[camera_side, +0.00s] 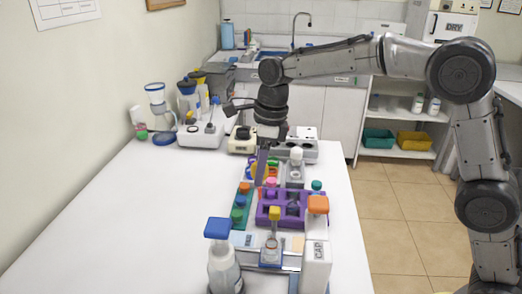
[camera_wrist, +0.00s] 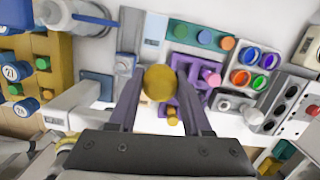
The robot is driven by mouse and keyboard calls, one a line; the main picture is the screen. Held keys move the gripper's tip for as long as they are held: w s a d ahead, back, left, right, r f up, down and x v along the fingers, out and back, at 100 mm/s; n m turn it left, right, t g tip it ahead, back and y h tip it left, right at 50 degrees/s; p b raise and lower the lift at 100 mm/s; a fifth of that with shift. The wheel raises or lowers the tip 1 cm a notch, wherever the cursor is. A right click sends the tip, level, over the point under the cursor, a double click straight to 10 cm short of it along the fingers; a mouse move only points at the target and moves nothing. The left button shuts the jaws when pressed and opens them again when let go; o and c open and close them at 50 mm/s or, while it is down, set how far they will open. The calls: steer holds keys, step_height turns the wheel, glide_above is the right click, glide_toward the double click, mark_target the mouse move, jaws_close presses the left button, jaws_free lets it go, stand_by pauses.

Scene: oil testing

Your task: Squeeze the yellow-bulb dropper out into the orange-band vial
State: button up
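Whether the dropper stands inside that vessel is unclear. In the wrist view the yellow bulb (camera_wrist: 160,83) appears between the two spread fingers of my gripper (camera_wrist: 160,66).
The purple rack (camera_side: 263,211) stands close below my gripper. The green rack (camera_side: 240,224) is to its left. A blue-topped wash bottle (camera_side: 222,268) and a white, orange-capped container (camera_side: 316,262) stand in front. The left of the table is clear.

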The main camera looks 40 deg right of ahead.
steer(key=s+a+f+n, duration=0.1)
steer(key=s+a, duration=0.2)
steer(key=s, duration=0.5)
steer(key=shift+s+f+n, duration=0.25)
steer(key=shift+n, duration=0.05)
steer(key=shift+a+f, duration=0.1)
steer(key=shift+f, duration=0.2)
stand_by(0.9)
jaws_close()
stand_by(0.8)
steer(key=shift+c, duration=0.5)
jaws_free()
steer(key=shift+c, duration=0.6)
